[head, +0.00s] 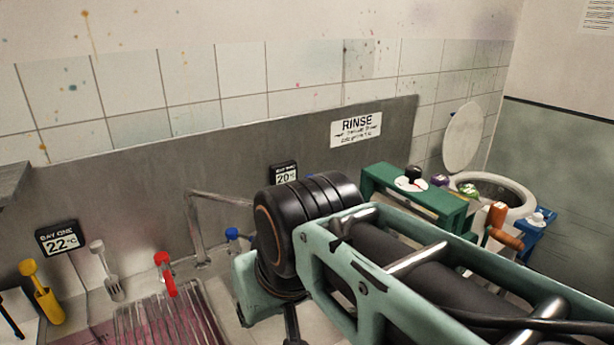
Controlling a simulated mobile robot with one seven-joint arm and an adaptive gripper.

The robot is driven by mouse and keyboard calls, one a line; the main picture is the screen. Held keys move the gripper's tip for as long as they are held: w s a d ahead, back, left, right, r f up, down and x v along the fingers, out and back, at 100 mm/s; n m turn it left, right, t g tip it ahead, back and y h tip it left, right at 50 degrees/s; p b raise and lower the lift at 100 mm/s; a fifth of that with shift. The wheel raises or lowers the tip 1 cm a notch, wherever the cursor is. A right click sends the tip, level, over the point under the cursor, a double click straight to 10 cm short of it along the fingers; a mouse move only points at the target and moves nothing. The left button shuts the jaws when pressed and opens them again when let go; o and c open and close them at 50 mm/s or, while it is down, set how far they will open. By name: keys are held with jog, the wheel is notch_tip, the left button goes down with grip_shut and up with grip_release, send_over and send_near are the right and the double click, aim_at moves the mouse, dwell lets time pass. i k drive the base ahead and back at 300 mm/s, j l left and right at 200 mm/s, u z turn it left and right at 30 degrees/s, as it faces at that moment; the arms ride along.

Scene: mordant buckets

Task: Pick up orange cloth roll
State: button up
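An orange-brown roll (505,239) lies slanted at the right, in front of the white bucket; it looks like the orange cloth roll. An upright orange piece (497,214) with a pale top is right behind it, and I cannot tell whether the two are joined. My teal and black arm crosses the lower right of the head view and hides what is below and left of the roll. My gripper is not visible; only arm links show, well to the left of the roll and below it.
A white bucket (520,208) with its round lid (463,138) raised holds coloured bundles. A green stand (447,209) and a blue item (531,232) are close to the roll. A ribbed drainer (165,318), a red-topped tool (165,270) and a yellow tool (45,300) are at the lower left.

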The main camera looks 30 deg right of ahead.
aim_at(497, 214)
jog(key=z, duration=2.15)
jog(key=i+l, duration=0.2)
jog(key=i, duration=0.2)
jog(key=i+l, duration=0.25)
jog(key=i, duration=0.2)
jog(key=i+l, duration=0.2)
jog(key=i, duration=0.2)
jog(key=l+z, duration=0.05)
